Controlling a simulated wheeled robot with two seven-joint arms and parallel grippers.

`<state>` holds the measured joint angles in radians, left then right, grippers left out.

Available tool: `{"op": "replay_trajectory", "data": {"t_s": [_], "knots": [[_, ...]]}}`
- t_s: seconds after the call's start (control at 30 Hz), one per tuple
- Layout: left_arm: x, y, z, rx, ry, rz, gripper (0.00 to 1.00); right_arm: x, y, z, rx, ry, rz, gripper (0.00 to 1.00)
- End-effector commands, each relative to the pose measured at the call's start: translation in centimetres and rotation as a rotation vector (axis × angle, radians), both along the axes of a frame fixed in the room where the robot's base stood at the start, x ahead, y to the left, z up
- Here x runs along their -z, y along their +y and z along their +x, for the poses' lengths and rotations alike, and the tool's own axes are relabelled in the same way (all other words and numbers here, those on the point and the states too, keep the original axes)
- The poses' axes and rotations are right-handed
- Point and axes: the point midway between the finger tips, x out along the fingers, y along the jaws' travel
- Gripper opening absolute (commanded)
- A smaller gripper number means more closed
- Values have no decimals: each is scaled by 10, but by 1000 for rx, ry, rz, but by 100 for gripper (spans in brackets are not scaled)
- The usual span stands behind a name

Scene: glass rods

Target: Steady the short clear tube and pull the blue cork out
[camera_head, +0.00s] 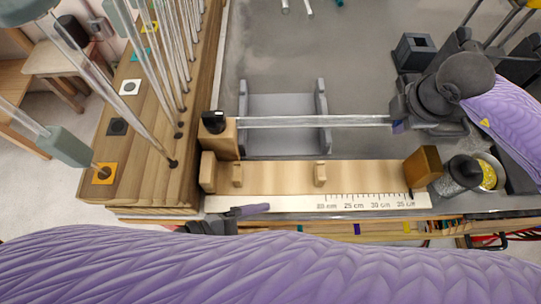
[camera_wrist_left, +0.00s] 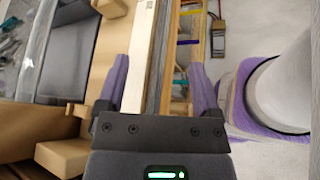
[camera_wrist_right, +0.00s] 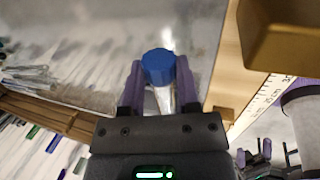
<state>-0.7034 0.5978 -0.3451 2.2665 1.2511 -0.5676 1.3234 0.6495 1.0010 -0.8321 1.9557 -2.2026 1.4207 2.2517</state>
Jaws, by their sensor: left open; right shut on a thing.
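The clear tube (camera_head: 315,121) lies level across the grey cradle (camera_head: 285,143) in the head view, its left end by a small wooden block (camera_head: 222,140) with a black top. My right gripper (camera_head: 398,124) is at the tube's right end. In the right wrist view, the blue cork (camera_wrist_right: 158,66) sits between the fingertips of my right gripper (camera_wrist_right: 158,82), which is shut on it; clear glass shows just below the cork. My left gripper (camera_head: 250,210) is open and empty near the front edge, apart from the tube. In the left wrist view its fingers (camera_wrist_left: 160,85) stand either side of the ruler strip.
A wooden rack (camera_head: 150,150) with several upright glass rods stands at left. A wooden rail (camera_head: 280,178) and a ruler strip (camera_head: 300,203) run along the front. A brass block (camera_head: 422,166) and a bowl (camera_head: 490,172) are at right. The grey table behind the tube is mostly clear.

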Motion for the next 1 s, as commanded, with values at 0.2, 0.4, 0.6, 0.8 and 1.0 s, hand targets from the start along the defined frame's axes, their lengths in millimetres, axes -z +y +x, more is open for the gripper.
{"op": "replay_trajectory", "data": {"t_s": [0.2, 0.4, 0.6, 0.8, 1.0], "knots": [[-12, -14, 30, 3, -323, 256, 83, 0, 0, 0, 0, 0, 0, 0], [-48, -12, 70, -106, -638, 480, 83, 0, 0, 0, 0, 0, 0, 0], [-69, -8, 88, -179, -768, 570, 83, 0, 0, 0, 0, 0, 0, 0], [-58, -27, 120, -184, -779, 577, 83, 0, 0, 0, 0, 0, 0, 0], [-41, -51, 159, -182, -779, 578, 83, 0, 0, 0, 0, 0, 0, 0]]}}
